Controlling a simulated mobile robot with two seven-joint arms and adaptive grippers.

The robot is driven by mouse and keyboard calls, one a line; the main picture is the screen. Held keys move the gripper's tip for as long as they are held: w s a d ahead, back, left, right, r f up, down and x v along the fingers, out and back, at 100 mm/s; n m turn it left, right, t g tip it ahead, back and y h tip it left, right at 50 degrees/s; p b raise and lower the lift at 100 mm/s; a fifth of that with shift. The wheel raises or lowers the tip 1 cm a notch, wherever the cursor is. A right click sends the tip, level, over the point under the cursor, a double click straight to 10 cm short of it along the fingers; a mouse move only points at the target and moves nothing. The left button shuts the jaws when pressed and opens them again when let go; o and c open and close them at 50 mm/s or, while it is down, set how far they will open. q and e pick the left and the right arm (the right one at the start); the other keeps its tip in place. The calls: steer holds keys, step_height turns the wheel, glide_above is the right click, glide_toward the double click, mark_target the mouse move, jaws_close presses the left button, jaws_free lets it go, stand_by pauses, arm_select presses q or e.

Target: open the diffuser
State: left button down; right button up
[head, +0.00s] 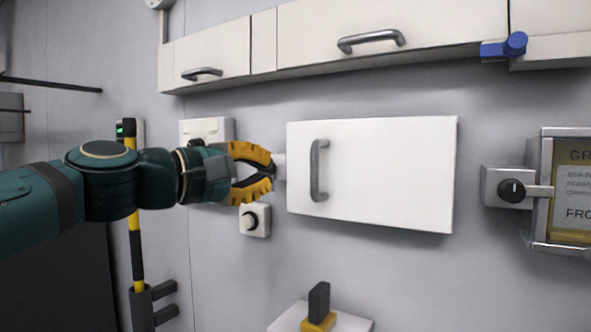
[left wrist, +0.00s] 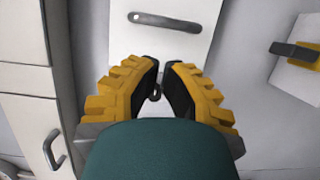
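Nothing in view is clearly labelled as the diffuser. A white wall box (head: 385,175) has a grey upright handle (head: 318,170) on its left side. My left gripper (head: 273,167) is just left of this box, its two yellow fingers bent inward. A small pale cylinder (head: 281,166) shows at its fingertips; whether they touch it is unclear. In the left wrist view, the fingertips of my left gripper (left wrist: 163,70) are a little apart, with a small dark ring (left wrist: 155,92) between them. The white box (left wrist: 190,50) and handle (left wrist: 165,22) lie beyond. My right gripper is out of view.
Upper cabinets (head: 370,38) run above the box. A white knob box (head: 255,220) is below the gripper. A grey unit with a black dial (head: 511,190) is at right. A dark upright block (head: 319,302) stands at the bottom. A yellow-black pole (head: 134,235) is at left.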

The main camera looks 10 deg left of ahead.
mark_target(304, 169)
arm_select(q)
steer(key=p+x, duration=0.1)
steer(key=x, duration=0.8)
steer(key=shift+w+f, duration=0.1)
stand_by(0.3)
